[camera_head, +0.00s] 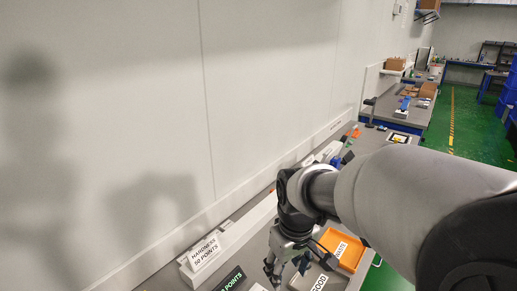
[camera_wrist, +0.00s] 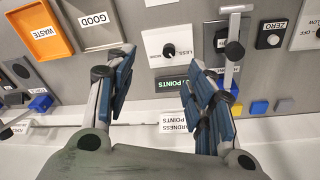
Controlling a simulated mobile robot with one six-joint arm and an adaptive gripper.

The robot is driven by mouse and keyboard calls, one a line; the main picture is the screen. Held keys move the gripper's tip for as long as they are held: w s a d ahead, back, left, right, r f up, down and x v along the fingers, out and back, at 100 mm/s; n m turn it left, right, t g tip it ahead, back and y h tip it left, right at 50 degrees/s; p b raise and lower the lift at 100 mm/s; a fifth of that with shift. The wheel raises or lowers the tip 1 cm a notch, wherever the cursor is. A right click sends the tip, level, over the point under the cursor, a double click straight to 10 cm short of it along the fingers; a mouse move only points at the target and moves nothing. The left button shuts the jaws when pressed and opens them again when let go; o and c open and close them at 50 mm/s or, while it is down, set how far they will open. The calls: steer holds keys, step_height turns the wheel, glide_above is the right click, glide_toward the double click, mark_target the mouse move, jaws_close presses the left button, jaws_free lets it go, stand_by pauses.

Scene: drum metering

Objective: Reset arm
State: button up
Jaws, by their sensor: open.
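My gripper (camera_head: 286,264) hangs over the bench at lower centre in the head view, its fingers spread apart. In the wrist view my gripper (camera_wrist: 163,90) shows two blue-padded fingers with a wide empty gap between them. The bench surface and a white dial panel (camera_wrist: 157,46) marked "LESS" show past the fingertips. Nothing is held. My arm reaches in from the right in the head view and hides part of the bench.
An orange WASTE tray (camera_head: 350,261) and a grey GOOD tray (camera_wrist: 119,37) lie near my gripper. A white HARDNESS sign (camera_head: 204,250) stands by the wall. A ZERO panel (camera_wrist: 263,39) and an upright metal post (camera_wrist: 235,25) are close to the right finger.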

steer(key=s+d+r+m+t, duration=0.1)
steer(key=s+d+r+m, duration=0.2)
steer(key=s, duration=0.6)
steer(key=s+d+r+m+t, duration=0.2)
steer(key=s+d+r, duration=0.1)
steer(key=s, duration=0.7)
steer(key=shift+d+m, duration=0.4)
steer(key=shift+d, duration=0.4)
